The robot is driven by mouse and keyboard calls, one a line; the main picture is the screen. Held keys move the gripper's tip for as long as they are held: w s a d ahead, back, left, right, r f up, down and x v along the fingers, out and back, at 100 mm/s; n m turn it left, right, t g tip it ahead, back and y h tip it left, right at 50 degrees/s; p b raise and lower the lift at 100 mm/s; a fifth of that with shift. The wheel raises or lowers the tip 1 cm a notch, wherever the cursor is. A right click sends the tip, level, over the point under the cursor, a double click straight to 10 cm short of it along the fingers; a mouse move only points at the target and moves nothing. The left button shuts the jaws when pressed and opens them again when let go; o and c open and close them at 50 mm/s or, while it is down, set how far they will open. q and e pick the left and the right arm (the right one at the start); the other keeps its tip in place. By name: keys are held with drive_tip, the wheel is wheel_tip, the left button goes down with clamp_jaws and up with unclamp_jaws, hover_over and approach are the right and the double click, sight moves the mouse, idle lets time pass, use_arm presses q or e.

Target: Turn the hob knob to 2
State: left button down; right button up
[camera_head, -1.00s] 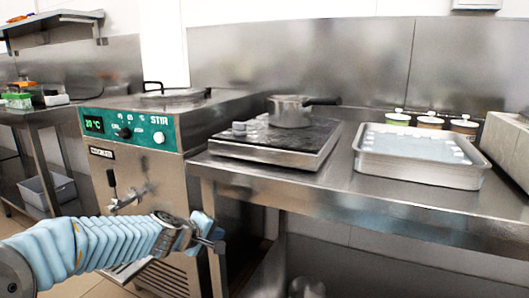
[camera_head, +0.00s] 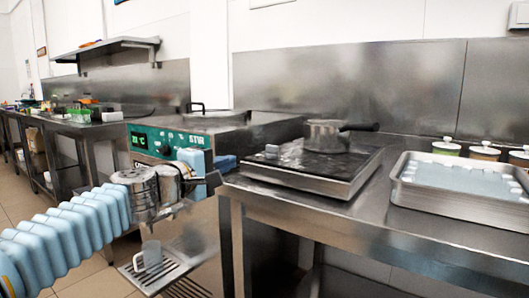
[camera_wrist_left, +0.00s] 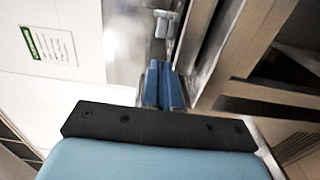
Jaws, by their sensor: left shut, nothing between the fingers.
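The hob (camera_head: 312,176) is a flat dark-topped unit with a steel rim on the steel counter, with a saucepan (camera_head: 325,135) on it. A small grey hob knob (camera_head: 271,150) sits at its left front corner; its setting is too small to read. My left gripper (camera_head: 225,163) is left of the hob, apart from the knob, in front of the batch freezer. Its blue fingers (camera_wrist_left: 165,85) are closed together and empty in the left wrist view. A small grey block, perhaps the knob (camera_wrist_left: 165,24), shows beyond the fingertips there. My right gripper is out of view.
The batch freezer (camera_head: 152,137) with a green panel stands left of the counter (camera_head: 380,225). A pale mug (camera_head: 152,253) is on its drip tray. A steel tray (camera_head: 445,203) and several lidded tubs (camera_head: 446,147) are at the right.

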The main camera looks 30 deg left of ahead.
sight(268, 148)
use_arm(q)
drive_tip(key=w, duration=0.4)
drive_tip(key=w+p, duration=0.1)
drive_tip(key=w, duration=0.4)
drive_tip(key=w+d, duration=0.1)
drive_tip(key=w, duration=0.3)
drive_tip(key=shift+w, duration=0.25)
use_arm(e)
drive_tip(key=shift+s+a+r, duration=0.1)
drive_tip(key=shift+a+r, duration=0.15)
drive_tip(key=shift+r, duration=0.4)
